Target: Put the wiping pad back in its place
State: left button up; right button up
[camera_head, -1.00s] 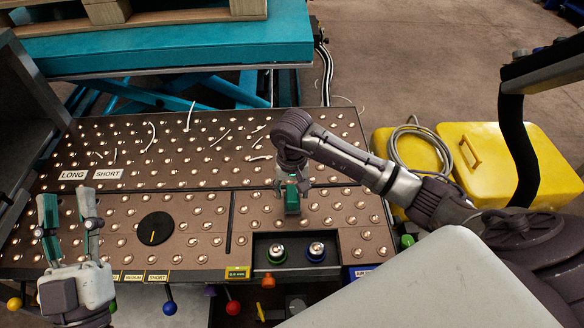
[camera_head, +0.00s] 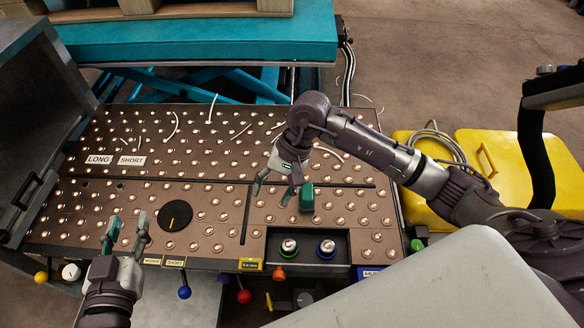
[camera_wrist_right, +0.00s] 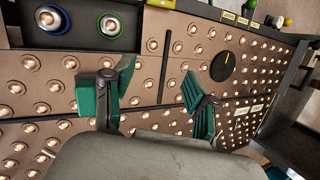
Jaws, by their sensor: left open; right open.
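The wiping pad appears to be the small dark green block (camera_head: 306,197) on the ball-studded table, just above the recess with two cups. In the right wrist view a green block (camera_wrist_right: 88,104) shows close beside the left-hand finger, partly hidden by it. My right gripper (camera_head: 275,193) is open, just left of the block in the head view, with nothing between its fingers; both green-padded fingers show in the wrist view (camera_wrist_right: 157,95). I cannot tell whether a finger touches the block. My left gripper (camera_head: 127,226) is open and empty over the table's front left.
The ball table (camera_head: 258,238) carries a black dial (camera_head: 175,215), LONG and SHORT labels and several thin white strips. The dark recess (camera_head: 308,257) holds a blue-ringed and a green-ringed cup. Coloured knobs line the front edge. A yellow case (camera_head: 510,165) stands right; a teal lift (camera_head: 200,40) stands behind.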

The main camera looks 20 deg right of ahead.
jog(key=s+a+r+m+y, duration=0.4)
jog(key=a+r+y, duration=0.2)
jog(key=a, duration=0.2)
jog(key=s+a+r+m+y, duration=0.3)
jog(key=a+r+m+y, duration=0.1)
jog(key=a+r+y, duration=0.25)
notch_tip(320, 180, up, 8)
jog(key=w+r+m+t+y, duration=0.1)
jog(key=m+t+y, duration=0.35)
jog(key=m, duration=0.55)
jog(key=w+d+m+t+h, duration=0.3)
jog(key=d+m+t+h, duration=0.35)
jog(key=m, duration=0.65)
jog(key=w+d+m+t+h, duration=0.2)
jog(key=d+m+t+h, duration=0.2)
jog(key=m+t, duration=0.8)
jog(key=s+d+f+m+g+h, duration=0.1)
jog(key=d+f+m+g+h, duration=0.1)
jog(key=f+m, duration=0.4)
jog(key=s+d+f+m+g+h, duration=0.1)
jog(key=d+f+m+g+h, duration=0.2)
jog(key=m, duration=1)
notch_tip(320, 180, down, 3)
jog(key=g+h, duration=0.1)
jog(key=h, duration=0.1)
jog(key=shift+s+d+m+g+h, duration=0.15)
jog(key=shift+d+m+g+h, duration=0.2)
jog(key=shift+m+g, duration=0.05)
